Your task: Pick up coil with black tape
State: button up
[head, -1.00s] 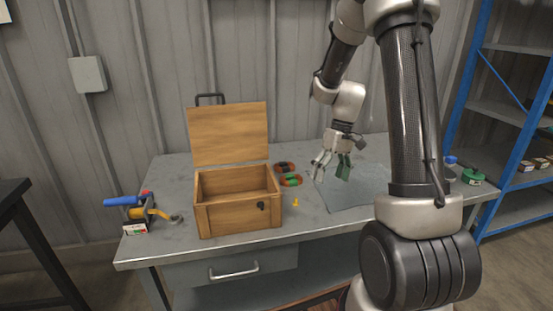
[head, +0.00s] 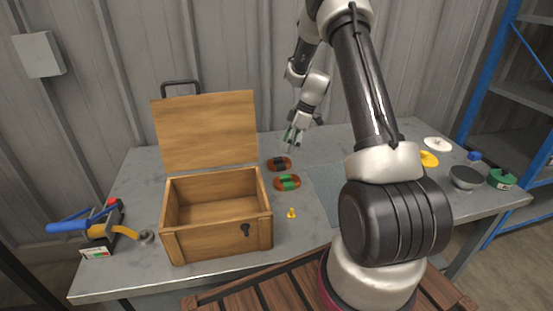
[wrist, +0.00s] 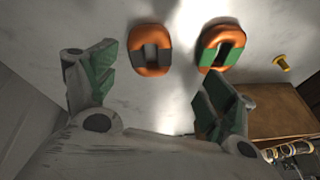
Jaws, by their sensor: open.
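The coil with black tape (head: 279,164) is an orange-brown oval ring lying flat on the table, to the right of the wooden box. It also shows in the wrist view (wrist: 151,31), at the top middle, with dark tape on both sides. A similar coil with green tape (head: 287,183) lies just in front of it; in the wrist view it is the right-hand one (wrist: 228,35). My gripper (head: 293,138) is open and empty, above and behind the black-taped coil. In the wrist view its green-padded fingers (wrist: 160,95) are spread wide, apart from both coils.
An open wooden box (head: 220,240) stands left of the coils, its lid up. A small yellow piece (head: 291,213) lies in front of the coils. A grey-blue mat (head: 325,194) lies to the right.

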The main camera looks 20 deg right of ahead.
aim_at(280, 159)
jog(key=shift+w+r+n, duration=0.1)
jog(key=shift+w+n, duration=0.4)
jog(key=shift+w, duration=0.05)
jog(key=shift+w+n, duration=0.15)
jog(key=shift+n, duration=1.15)
jog(key=shift+a, duration=0.1)
jog(key=x, duration=0.7)
jog(key=shift+w+a+f, duration=0.1)
jog(key=shift+f, duration=0.25)
jog(key=c, duration=1.4)
